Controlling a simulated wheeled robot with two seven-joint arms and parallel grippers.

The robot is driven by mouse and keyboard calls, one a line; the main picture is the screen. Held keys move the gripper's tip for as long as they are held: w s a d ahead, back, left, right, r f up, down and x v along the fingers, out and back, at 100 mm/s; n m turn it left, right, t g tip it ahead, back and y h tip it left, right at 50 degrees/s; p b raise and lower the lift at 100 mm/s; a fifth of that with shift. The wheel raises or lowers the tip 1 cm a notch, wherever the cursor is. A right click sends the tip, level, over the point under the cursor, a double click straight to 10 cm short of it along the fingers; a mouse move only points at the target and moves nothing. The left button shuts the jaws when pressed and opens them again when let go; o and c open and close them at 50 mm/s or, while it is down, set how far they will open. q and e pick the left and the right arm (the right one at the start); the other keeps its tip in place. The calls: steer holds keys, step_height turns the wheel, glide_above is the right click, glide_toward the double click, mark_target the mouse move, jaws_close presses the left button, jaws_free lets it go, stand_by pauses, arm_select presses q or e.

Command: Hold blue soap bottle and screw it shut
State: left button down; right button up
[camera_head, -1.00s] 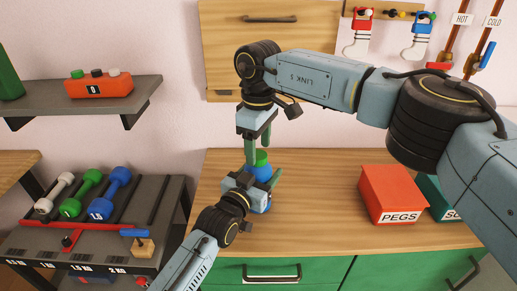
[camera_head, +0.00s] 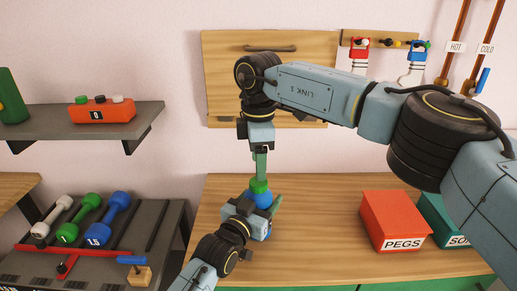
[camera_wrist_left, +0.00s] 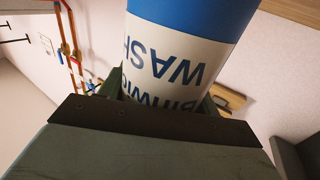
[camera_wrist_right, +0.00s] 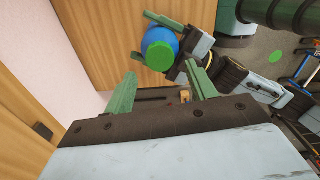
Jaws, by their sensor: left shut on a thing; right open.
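The blue soap bottle (camera_head: 264,199) stands upright over the wooden counter with a green cap (camera_head: 259,186) on its top. My left gripper (camera_head: 263,214) is shut around the bottle's body. In the left wrist view the bottle's white label (camera_wrist_left: 175,65) sits between the fingers, lettering upside down. My right gripper (camera_head: 260,176) points straight down at the cap from above. In the right wrist view its fingers (camera_wrist_right: 160,72) are open, with the cap (camera_wrist_right: 159,56) lined up between and beyond their tips. I cannot tell how tight the cap is.
A red PEGS box (camera_head: 394,222) and a green box (camera_head: 449,222) stand to the right on the counter (camera_head: 320,215). A dumbbell rack (camera_head: 140,225) and a shelf (camera_head: 95,124) are at left. The counter between bottle and PEGS box is clear.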

steer(key=n, duration=0.7)
steer(key=shift+r, duration=0.25)
steer(key=n, duration=0.7)
steer(key=shift+r, duration=0.2)
steer(key=n, duration=0.4)
steer(key=shift+r, duration=0.15)
steer(key=n, duration=0.3)
steer(key=shift+r+n, duration=0.1)
steer(key=shift+n, duration=0.3)
steer(key=n, duration=0.7)
steer(key=shift+r, duration=0.2)
steer(key=n, duration=0.3)
steer(key=shift+r+n, duration=0.1)
steer(key=shift+n, duration=0.3)
steer(key=n, duration=0.5)
steer(key=shift+r, duration=0.15)
steer(key=n, duration=0.5)
steer(key=shift+r+n, duration=0.15)
steer(key=shift+n, duration=0.15)
steer(key=n, duration=0.4)
steer(key=shift+r+n, duration=0.15)
steer(key=shift+n, duration=0.25)
